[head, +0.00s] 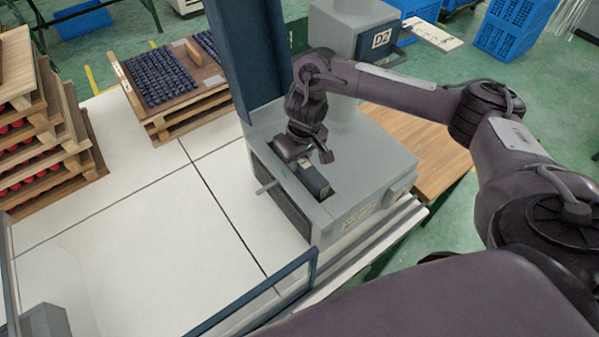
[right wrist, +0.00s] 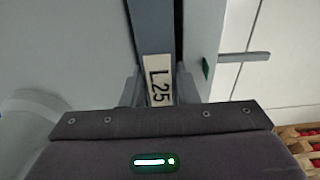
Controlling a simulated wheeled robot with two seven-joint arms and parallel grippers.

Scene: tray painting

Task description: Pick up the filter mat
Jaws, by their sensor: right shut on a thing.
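A dark blue block with a flat top, which I take for the filter mat (head: 314,184), sits in a slot in the top of a grey machine (head: 385,160). My right gripper (head: 306,158) reaches down over the slot from the right and is shut on the block. In the right wrist view, the blue-grey block (right wrist: 154,28) carries a white label marked L25 (right wrist: 158,80). My right fingers (right wrist: 157,88) stand on both sides of the label. The block's lower part is hidden in the slot. My left gripper is not in view.
A tall blue panel (head: 248,50) stands upright at the machine's back. A handle (head: 266,187) sticks out of its front. Trays of dark blue pieces (head: 158,75) and stacked wooden trays with red pieces (head: 40,135) stand left. The white tabletop (head: 130,220) between is clear.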

